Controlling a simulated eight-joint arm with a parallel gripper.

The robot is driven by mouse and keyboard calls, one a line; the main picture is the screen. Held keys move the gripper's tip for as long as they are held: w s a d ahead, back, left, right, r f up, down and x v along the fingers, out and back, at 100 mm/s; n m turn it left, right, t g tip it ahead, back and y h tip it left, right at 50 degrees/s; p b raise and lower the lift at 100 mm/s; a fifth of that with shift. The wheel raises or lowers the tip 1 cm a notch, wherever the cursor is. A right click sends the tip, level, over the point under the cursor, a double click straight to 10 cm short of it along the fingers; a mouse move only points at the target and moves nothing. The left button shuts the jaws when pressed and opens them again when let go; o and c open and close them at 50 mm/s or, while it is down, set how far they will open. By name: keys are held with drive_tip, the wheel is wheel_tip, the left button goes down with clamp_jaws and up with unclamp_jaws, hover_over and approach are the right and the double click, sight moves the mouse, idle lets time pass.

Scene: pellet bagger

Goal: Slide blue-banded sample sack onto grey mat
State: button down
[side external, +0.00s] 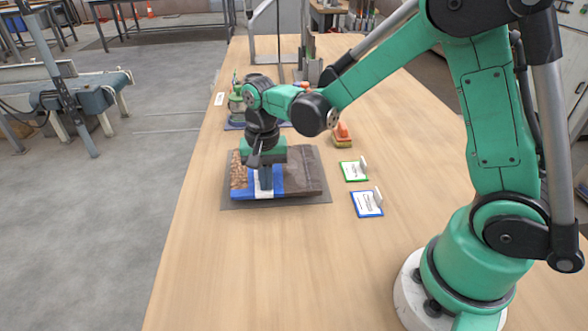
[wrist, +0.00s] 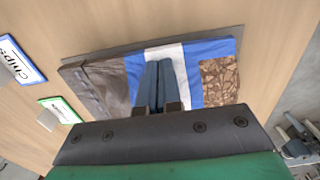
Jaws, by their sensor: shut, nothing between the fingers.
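The sample sack (side external: 305,175) lies flat, with a blue and white band, a brown speckled end and a dark grey-brown end. It also shows in the wrist view (wrist: 105,85). The grey mat (side external: 285,203) lies under the sack. Its rim shows along the near side and at both ends in the side view, and as a dark strip (wrist: 185,39) in the wrist view. My gripper (side external: 265,188) is shut and empty, pointing down over the band. In the wrist view its fingertips (wrist: 159,63) are over the white stripe. I cannot tell whether they touch the sack.
A green-framed card (side external: 353,171) and a blue-framed card (side external: 366,203) stand right of the mat. An orange and yellow block (side external: 342,136) is behind them. A green bottle (side external: 236,104) stands at the back left. The near tabletop is clear; the table's left edge is close to the mat.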

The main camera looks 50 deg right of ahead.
drive_tip(key=shift+w+d, duration=0.25)
drive_tip(key=shift+d, duration=0.05)
drive_tip(key=s+a, duration=0.3)
drive_tip(key=shift+s+a, duration=0.1)
wheel_tip(320, 180, up, 10)
drive_tip(key=s+d+n+t, duration=0.3)
drive_tip(key=s+n+t, duration=0.2)
drive_tip(key=n+t, duration=0.2)
drive_tip(key=shift+s+d+n, duration=0.25)
drive_tip(key=shift+d+n, duration=0.05)
drive_tip(key=shift+n, duration=0.7)
